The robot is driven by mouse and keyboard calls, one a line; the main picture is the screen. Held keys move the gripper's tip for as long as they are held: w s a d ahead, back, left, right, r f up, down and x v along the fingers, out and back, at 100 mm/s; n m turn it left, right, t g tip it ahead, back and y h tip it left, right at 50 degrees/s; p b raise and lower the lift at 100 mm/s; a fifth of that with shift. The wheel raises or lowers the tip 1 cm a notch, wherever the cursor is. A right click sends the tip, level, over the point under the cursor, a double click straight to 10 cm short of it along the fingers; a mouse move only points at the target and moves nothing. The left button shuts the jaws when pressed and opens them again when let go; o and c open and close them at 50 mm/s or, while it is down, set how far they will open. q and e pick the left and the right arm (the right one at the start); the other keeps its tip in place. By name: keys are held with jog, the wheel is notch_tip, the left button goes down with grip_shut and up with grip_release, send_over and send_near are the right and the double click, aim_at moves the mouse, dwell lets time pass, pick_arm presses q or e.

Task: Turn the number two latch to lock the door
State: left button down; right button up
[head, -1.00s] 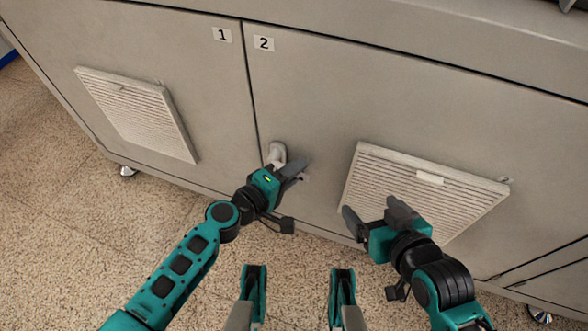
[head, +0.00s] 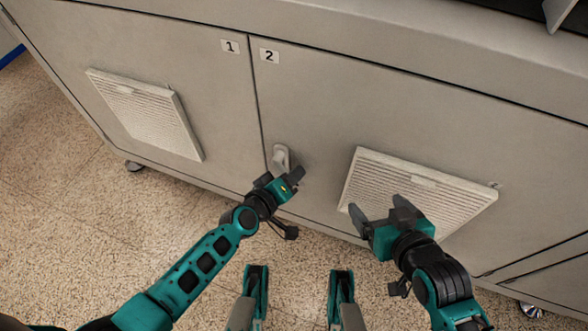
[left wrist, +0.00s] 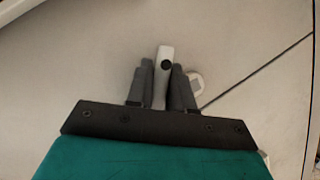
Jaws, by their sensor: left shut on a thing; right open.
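The number two latch (head: 281,155) is a pale handle on the door marked 2 (head: 340,115), close to the seam with the door marked 1. My left gripper (head: 280,175) is at the lower end of the latch, with a finger on each side. In the left wrist view the pale latch handle (left wrist: 162,75), with a dark round spot, stands between the two grey fingers (left wrist: 162,88), which are shut on it. The gripper hides part of the handle in the head view. My right gripper (head: 387,217) is open and empty, in front of the right vent.
A louvred vent (head: 420,192) is on door 2 to the right, and another (head: 145,115) is on door 1 (head: 215,105). The speckled floor (head: 75,215) in front of the cabinet is clear. Casters show under the cabinet.

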pick_arm(q)
jog(key=shift+w+a+f+m+y+p, duration=0.1)
jog(key=shift+w+a+m+y+p, duration=0.05)
jog(key=shift+m+y+p, duration=0.2)
dwell(0.3)
jog(key=c, duration=1.1)
grip_release()
jog(key=shift+f, duration=0.1)
jog(key=p+v, duration=0.4)
jog(key=v, duration=0.9)
